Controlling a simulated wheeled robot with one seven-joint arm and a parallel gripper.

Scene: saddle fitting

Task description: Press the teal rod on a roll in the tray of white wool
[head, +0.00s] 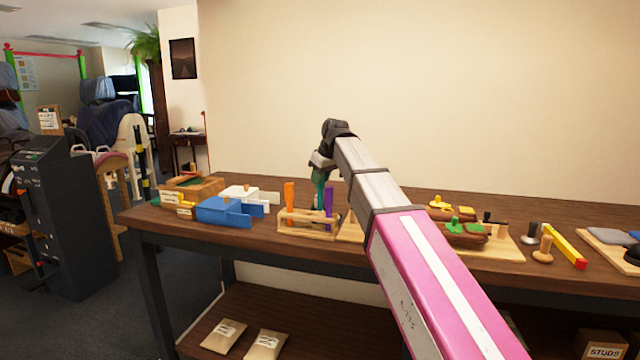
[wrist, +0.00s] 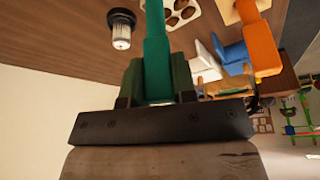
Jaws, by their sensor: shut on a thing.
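My gripper (head: 320,165) is shut on the teal rod (head: 319,190), which points down from it above the wooden rack (head: 308,228). In the wrist view the teal rod (wrist: 157,55) runs straight out from between the fingers (wrist: 158,80). Its far end is out of frame there, and I cannot tell if its lower end is clear of the rack. An orange rod (head: 289,194) and a purple rod (head: 328,199) stand upright in the rack. A white tray (head: 238,191) sits left of the rack, behind a blue tray (head: 222,211); I cannot make out wool inside.
Right of my arm are a board with coloured pieces (head: 465,233), a wooden knob (head: 543,250) and a yellow bar (head: 567,247). The orange rod (wrist: 258,45) stands close beside my gripper.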

